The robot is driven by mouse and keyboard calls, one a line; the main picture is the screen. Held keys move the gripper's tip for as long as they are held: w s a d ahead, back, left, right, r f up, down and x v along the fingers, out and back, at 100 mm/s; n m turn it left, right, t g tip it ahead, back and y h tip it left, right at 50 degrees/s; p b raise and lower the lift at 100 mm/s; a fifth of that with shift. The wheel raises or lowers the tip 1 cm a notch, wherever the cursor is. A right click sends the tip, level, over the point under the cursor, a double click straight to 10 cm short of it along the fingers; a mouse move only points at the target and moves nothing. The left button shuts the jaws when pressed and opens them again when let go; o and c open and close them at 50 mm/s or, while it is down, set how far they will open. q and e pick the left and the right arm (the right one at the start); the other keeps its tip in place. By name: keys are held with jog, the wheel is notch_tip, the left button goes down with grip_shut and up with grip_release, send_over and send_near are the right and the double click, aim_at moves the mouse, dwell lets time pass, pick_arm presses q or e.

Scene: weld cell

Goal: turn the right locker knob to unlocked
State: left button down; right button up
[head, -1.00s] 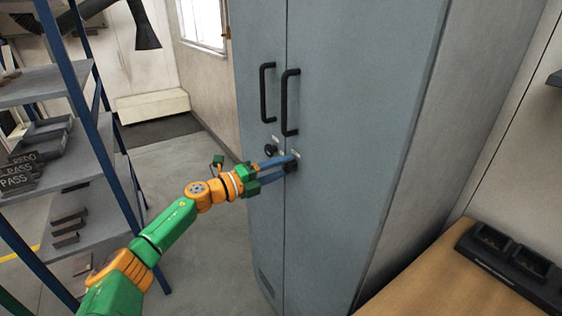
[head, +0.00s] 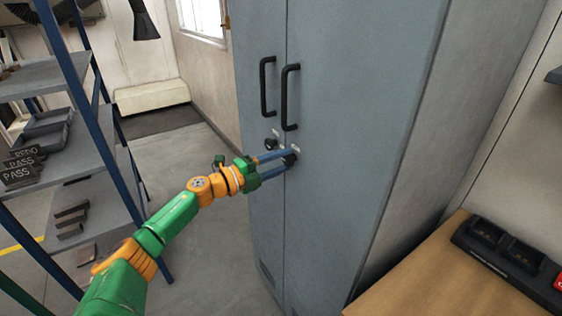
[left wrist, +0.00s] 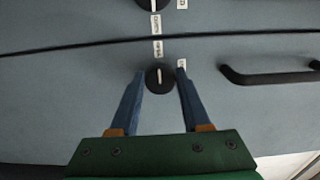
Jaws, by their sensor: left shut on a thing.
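The right locker knob (head: 290,158) is a small dark round knob on the right door, below its handle. In the left wrist view the knob (left wrist: 160,79) has a white mark that runs up and down the picture, in line with a small white label (left wrist: 158,49). Another label (left wrist: 182,64) sits beside it; I cannot read either. My left gripper (head: 286,157) is shut on the right knob, and its blue fingers (left wrist: 160,74) stand on either side of it. The left locker knob (head: 270,144) is on the other door. My right gripper is out of view.
The grey-blue locker (head: 355,120) has two black handles (head: 290,97) above the knobs. A blue-framed shelf (head: 75,165) with trays and signs stands at the left. A wooden bench (head: 410,290) with a black charger-like unit (head: 505,252) is at the right. Floor between shelf and locker is clear.

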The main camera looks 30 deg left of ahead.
pick_arm(q)
jog(key=shift+c, duration=2)
grip_release()
jog(key=b+v, duration=0.2)
jog(key=v, duration=0.5)
